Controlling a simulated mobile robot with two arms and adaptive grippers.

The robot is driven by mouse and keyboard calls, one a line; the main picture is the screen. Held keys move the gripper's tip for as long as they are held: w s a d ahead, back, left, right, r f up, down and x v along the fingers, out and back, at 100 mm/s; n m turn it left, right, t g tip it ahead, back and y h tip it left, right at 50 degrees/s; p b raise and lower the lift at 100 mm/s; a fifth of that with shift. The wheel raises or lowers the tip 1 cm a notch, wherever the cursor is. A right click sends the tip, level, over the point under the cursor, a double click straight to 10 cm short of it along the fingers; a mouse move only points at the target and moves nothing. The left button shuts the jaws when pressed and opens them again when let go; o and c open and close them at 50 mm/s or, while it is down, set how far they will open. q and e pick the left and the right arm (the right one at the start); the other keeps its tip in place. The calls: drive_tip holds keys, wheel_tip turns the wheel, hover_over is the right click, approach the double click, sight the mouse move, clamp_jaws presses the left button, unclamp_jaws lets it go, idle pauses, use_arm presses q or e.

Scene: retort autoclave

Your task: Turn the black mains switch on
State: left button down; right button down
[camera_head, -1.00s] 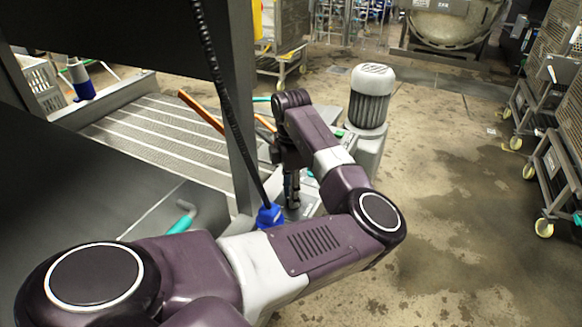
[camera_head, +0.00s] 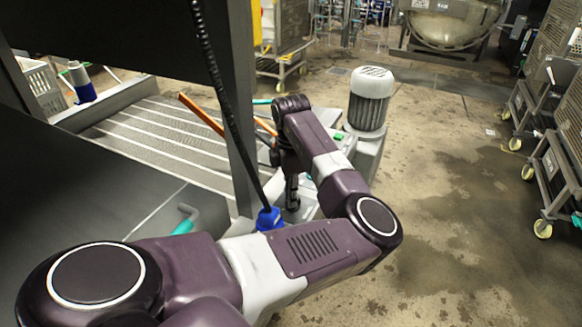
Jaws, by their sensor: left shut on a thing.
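My left gripper (camera_head: 291,199) points down at the grey machine housing (camera_head: 313,205) below the motor. It is shut, with its fingertips low at the housing's top. The black mains switch cannot be made out apart from the dark fingers; it sits at the fingertips, mostly hidden by them. My left arm crosses the lower middle of the view and covers the near part of the housing. My right gripper is not in view.
A ribbed grey motor (camera_head: 370,98) stands beyond the housing, with a green button (camera_head: 339,136) near it. A blue plug (camera_head: 268,218) on a black cable hangs left of the gripper. Wheeled racks (camera_head: 560,170) stand at the right. The floor between is clear.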

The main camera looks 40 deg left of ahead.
use_arm(q)
drive_tip(key=m+p, duration=0.4)
drive_tip(key=p, duration=0.1)
drive_tip(key=m+p, duration=0.4)
drive_tip(key=p, duration=0.2)
drive_tip(key=m+p, duration=0.5)
drive_tip(key=p, duration=0.1)
drive_tip(key=shift+w+a+r, duration=0.2)
drive_tip(key=shift+w+r, duration=0.05)
drive_tip(key=shift+r, duration=0.1)
drive_tip(key=m+p, duration=0.2)
drive_tip(key=shift+w+f+m, duration=0.1)
drive_tip(key=shift+m, duration=0.3)
drive_tip(key=shift+w+f+m+p, duration=0.1)
drive_tip(key=shift+m+p, duration=0.6)
drive_tip(key=shift+p, duration=0.05)
drive_tip(key=c, duration=2)
unclamp_jaws()
drive_tip(key=shift+d, duration=0.1)
